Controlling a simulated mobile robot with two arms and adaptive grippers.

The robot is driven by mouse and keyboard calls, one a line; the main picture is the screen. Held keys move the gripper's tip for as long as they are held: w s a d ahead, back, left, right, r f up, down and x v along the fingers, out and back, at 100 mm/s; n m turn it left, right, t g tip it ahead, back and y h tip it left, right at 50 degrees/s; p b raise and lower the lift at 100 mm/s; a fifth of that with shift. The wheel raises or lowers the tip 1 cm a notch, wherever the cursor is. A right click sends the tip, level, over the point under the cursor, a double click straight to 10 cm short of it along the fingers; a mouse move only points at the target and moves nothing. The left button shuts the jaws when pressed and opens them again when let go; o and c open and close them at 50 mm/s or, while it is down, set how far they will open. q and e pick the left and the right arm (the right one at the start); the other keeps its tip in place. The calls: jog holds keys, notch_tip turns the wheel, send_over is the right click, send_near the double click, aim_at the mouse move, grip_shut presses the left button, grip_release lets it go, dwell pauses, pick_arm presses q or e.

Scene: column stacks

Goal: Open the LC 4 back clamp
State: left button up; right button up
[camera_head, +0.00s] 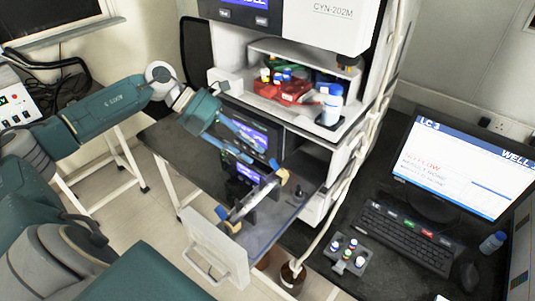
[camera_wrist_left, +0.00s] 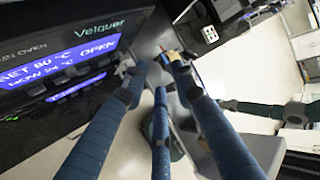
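A slim pale column (camera_head: 247,202) lies along the pulled-out oven drawer (camera_head: 290,205). Dark clamps grip it, a back clamp (camera_head: 271,187) near its rear end and a front clamp (camera_head: 249,216) nearer the drawer's front. Yellow and blue fittings show at its ends. Whether the clamps are open or closed is too small to tell. My left gripper (camera_head: 260,160) hangs above the rear of the drawer, its blue fingers pointing toward the back clamp. In the left wrist view its fingers (camera_wrist_left: 157,74) are spread, with nothing seen between them. My right gripper is out of view.
The oven display (camera_wrist_left: 60,68) reads OPEN and stands close to the left fingers. Red bins (camera_head: 285,90) and a white bottle (camera_head: 332,104) sit on the shelf above. A monitor (camera_head: 455,165) showing LC-3, a keyboard (camera_head: 405,235) and a vial rack (camera_head: 347,255) are at the right.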

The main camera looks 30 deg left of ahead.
aim_at(277, 172)
pick_arm(q)
jog(key=shift+p+x, duration=0.8)
jog(key=shift+x, duration=2.05)
jog(key=shift+w+d+r, duration=0.1)
jog(key=shift+r, duration=0.05)
grip_shut()
